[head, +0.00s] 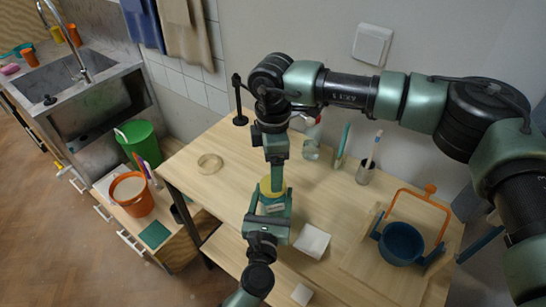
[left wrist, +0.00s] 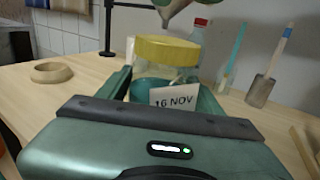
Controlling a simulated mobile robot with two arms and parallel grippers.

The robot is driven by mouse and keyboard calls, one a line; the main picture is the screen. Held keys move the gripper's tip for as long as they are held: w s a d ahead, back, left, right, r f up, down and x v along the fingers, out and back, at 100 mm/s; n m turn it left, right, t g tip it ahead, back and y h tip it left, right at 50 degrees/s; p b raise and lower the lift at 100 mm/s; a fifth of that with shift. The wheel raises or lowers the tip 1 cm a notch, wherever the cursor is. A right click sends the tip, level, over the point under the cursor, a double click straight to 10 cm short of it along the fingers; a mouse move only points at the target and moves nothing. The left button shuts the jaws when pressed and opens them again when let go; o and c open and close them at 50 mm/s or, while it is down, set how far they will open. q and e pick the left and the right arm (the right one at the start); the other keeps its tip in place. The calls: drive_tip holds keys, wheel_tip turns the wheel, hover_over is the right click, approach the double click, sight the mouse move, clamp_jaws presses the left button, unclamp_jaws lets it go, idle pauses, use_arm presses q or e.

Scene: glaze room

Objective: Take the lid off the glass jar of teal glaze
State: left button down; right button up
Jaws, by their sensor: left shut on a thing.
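The glass jar of teal glaze (left wrist: 165,82) stands upright on the wooden table, with a "16 NOV" label on its front. Its yellow lid (left wrist: 166,50) sits on top; the lid also shows in the head view (head: 268,187). My left gripper (head: 270,203) is shut around the jar's body, with one finger on each side. My right gripper (head: 276,160) points down from above, over the lid. Only a part of it shows at the top edge of the left wrist view, and its fingertips are not clear.
A round ring-like dish (head: 210,163) lies left of the jar. A red-capped bottle (left wrist: 200,28) and a brush holder (head: 365,172) stand behind and right. A blue pot (head: 401,246), an orange handle (head: 420,198) and a white tile (head: 312,241) occupy the right side.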

drive_tip(key=shift+f, duration=2.4)
